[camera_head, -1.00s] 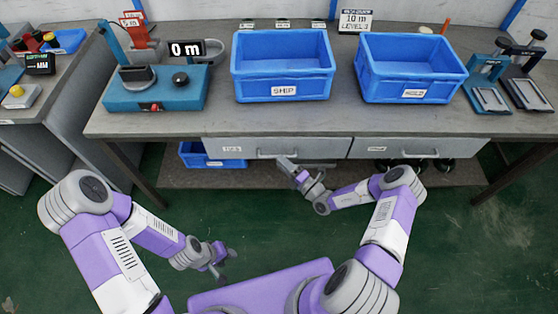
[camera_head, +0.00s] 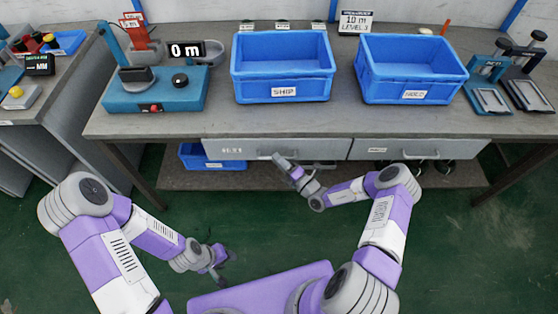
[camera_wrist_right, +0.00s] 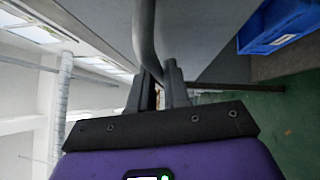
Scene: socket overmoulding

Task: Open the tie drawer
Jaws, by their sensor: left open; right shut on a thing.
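The left drawer (camera_head: 222,153) under the bench top has a small label too blurred to read for certain. Its front looks flush or nearly flush with the bench. Its grey bar handle (camera_head: 265,155) shows beside my right gripper (camera_head: 281,160). In the right wrist view the handle (camera_wrist_right: 146,40) runs down between the fingers of my right gripper (camera_wrist_right: 160,85), which is shut on it. The right drawer (camera_head: 400,149) also looks closed. My left gripper (camera_head: 221,262) is open and empty, low over the floor, away from the bench.
On the bench top (camera_head: 220,120) stand the SHIP bin (camera_head: 283,92), another blue bin (camera_head: 412,92), a teal measuring device (camera_head: 155,100) and two small stands (camera_head: 490,98) at right. A blue bin (camera_head: 195,157) sits on the lower shelf. The green floor in front is clear.

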